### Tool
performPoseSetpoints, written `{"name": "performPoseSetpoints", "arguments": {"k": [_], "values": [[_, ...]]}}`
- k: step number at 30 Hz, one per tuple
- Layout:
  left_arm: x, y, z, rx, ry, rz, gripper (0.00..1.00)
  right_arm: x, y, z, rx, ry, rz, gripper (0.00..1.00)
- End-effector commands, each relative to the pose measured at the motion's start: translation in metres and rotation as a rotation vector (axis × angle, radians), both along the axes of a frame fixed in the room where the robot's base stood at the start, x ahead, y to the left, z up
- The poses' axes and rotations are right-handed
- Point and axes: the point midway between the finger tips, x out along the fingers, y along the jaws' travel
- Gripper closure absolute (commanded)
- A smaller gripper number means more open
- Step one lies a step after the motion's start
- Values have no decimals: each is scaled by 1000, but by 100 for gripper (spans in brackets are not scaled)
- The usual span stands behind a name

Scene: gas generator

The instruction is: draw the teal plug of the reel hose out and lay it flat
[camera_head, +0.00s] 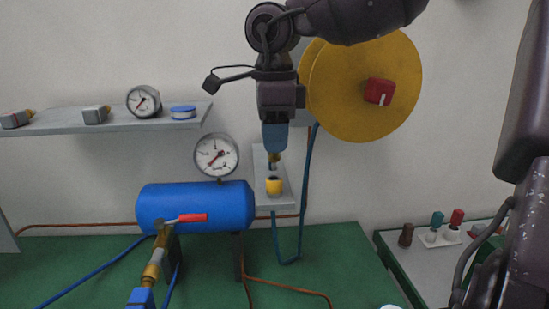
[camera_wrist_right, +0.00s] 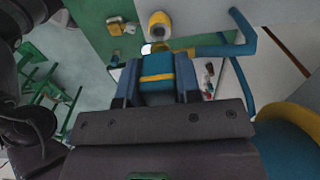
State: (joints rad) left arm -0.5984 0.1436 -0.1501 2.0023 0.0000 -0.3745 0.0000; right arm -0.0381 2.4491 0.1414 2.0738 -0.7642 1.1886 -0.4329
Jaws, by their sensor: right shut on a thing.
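My right gripper (camera_head: 274,148) points down in the middle of the head view, shut on the teal plug. In the right wrist view the plug (camera_wrist_right: 157,73) is a teal block with a yellow band, between the two blue-grey fingers. In the head view mostly its brass tip (camera_head: 273,159) shows below the fingers. The tip appears just above a yellow-ringed socket (camera_head: 275,186) and apart from it. The socket also shows in the wrist view (camera_wrist_right: 160,21). The blue hose (camera_head: 306,185) hangs in a loop beside the socket. My left gripper is not in view.
The yellow hose reel (camera_head: 348,90) with a red knob is close to the right of my gripper. A blue tank (camera_head: 190,205) with a gauge stands to the left. A shelf (camera_head: 65,122) holds small parts. The green bench (camera_head: 340,255) is clear at right.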

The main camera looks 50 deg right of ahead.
Motion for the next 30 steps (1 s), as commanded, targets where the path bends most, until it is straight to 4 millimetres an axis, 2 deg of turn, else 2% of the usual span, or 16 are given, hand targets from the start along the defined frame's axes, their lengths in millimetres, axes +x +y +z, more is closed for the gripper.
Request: {"name": "performPoseSetpoints", "arguments": {"k": [11, 30], "values": [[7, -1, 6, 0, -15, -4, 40, 0, 0, 10, 0, -1, 1, 100], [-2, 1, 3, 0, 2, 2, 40, 0, 0, 16, 0, 0, 0, 100]]}}
